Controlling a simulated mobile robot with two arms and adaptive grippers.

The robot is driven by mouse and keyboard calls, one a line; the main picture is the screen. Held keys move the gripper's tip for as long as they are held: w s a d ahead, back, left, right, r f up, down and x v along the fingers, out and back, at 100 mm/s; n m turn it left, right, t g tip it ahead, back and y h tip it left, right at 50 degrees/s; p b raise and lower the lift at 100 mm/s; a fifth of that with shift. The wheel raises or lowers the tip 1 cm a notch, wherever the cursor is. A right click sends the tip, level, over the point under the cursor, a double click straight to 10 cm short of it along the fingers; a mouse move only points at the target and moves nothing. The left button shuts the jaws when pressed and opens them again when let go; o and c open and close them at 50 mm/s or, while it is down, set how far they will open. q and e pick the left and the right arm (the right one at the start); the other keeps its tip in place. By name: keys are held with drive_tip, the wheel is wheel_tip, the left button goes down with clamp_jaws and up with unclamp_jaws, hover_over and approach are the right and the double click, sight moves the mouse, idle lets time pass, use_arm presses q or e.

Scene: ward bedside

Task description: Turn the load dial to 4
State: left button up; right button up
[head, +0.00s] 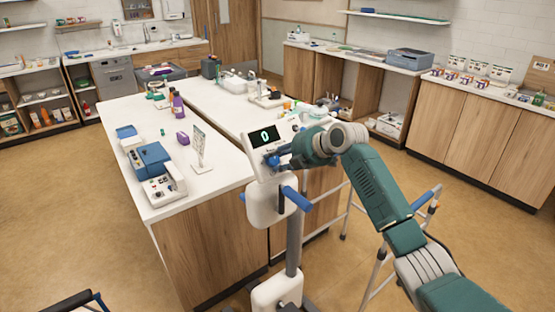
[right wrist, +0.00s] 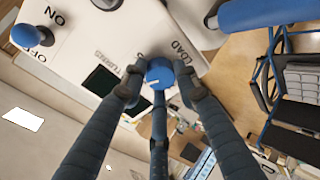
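The load dial (right wrist: 159,73) is a round blue knob with a pale mark, beside the LOAD label in the right wrist view. My right gripper (right wrist: 159,80) has its three fingers around the dial, fingertips close to its sides. Whether they press on it cannot be told. In the head view my right gripper (head: 284,158) reaches the device from the right and hides the dial. The device's dark display (head: 265,135) reads 0; it shows dark in the right wrist view (right wrist: 103,82). My left gripper is not in view.
A blue ON/OFF knob (right wrist: 28,36) sits on the same panel. Blue handles (head: 297,199) stick out below the device's head. A white-topped counter (head: 220,176) stands behind and left, with a blue-and-white machine (head: 155,165). A walking frame (head: 378,258) stands near my right arm.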

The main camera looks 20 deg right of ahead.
drive_tip(key=shift+a+m+p, duration=0.25)
drive_tip(key=shift+m+p, duration=0.1)
drive_tip(key=shift+m, duration=1.45)
drive_tip(key=o, duration=1.1)
drive_tip(key=shift+o, duration=0.3)
drive_tip(key=shift+a, duration=0.2)
drive_tip(key=shift+s+d+r, duration=0.1)
drive_tip(key=shift+d, duration=0.05)
drive_tip(key=shift+s+d+r, duration=0.2)
drive_tip(key=shift+d, duration=0.05)
drive_tip(key=v, duration=1.1)
drive_tip(key=shift+s+a, duration=0.2)
